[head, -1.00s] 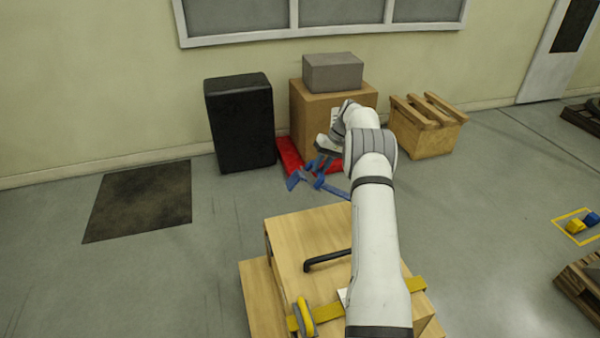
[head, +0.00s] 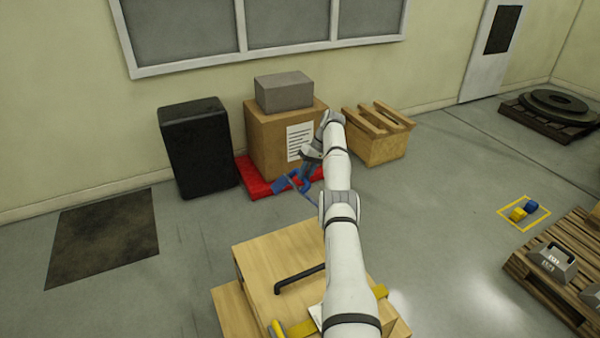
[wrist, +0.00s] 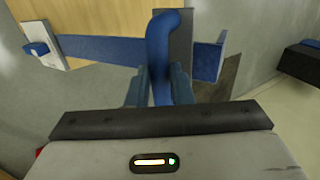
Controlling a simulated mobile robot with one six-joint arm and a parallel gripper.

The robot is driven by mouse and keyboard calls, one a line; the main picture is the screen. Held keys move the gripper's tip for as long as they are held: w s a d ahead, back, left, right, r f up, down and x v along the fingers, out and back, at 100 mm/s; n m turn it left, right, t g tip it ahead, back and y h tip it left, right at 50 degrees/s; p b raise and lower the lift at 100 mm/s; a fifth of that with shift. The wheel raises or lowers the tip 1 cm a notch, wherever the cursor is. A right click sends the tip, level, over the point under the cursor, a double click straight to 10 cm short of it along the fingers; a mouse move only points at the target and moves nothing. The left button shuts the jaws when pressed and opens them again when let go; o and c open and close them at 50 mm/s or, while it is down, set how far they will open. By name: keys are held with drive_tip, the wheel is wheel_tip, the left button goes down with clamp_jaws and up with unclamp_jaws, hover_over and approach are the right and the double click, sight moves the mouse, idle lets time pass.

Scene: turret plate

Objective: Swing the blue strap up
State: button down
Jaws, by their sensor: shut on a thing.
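My gripper (wrist: 160,88) is shut on a blue upright grip with a bent top (wrist: 167,40), which stands between the two fingers in the wrist view. The blue strap (wrist: 98,49) runs level behind it, from a wooden surface on the left to a flat blue end piece (wrist: 207,62) on the right. In the head view my gripper (head: 308,168) is out beyond the wooden crate (head: 253,262). The blue end piece (head: 280,187) shows beside it, in front of the red pallet. My arm hides part of the strap and crate.
A cardboard box (head: 264,140) with a grey box (head: 284,92) on top stands on the red pallet (head: 255,188) behind the gripper. A black cabinet (head: 197,148) and a slatted wooden box (head: 372,148) flank it. Open floor lies left and right of the crate.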

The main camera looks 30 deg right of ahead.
drive_tip(key=shift+s+d+f, duration=0.3)
drive_tip(key=shift+s+f, duration=0.15)
drive_tip(key=shift+f, duration=0.1)
drive_tip(key=c, duration=1.5)
unclamp_jaws()
drive_tip(key=shift+c, duration=0.2)
drive_tip(key=shift+o, duration=1.2)
drive_tip(key=shift+w+r, duration=0.1)
drive_tip(key=shift+r, duration=0.15)
drive_tip(key=shift+r, duration=0.1)
wheel_tip(320, 180, up, 10)
drive_tip(key=p, duration=0.4)
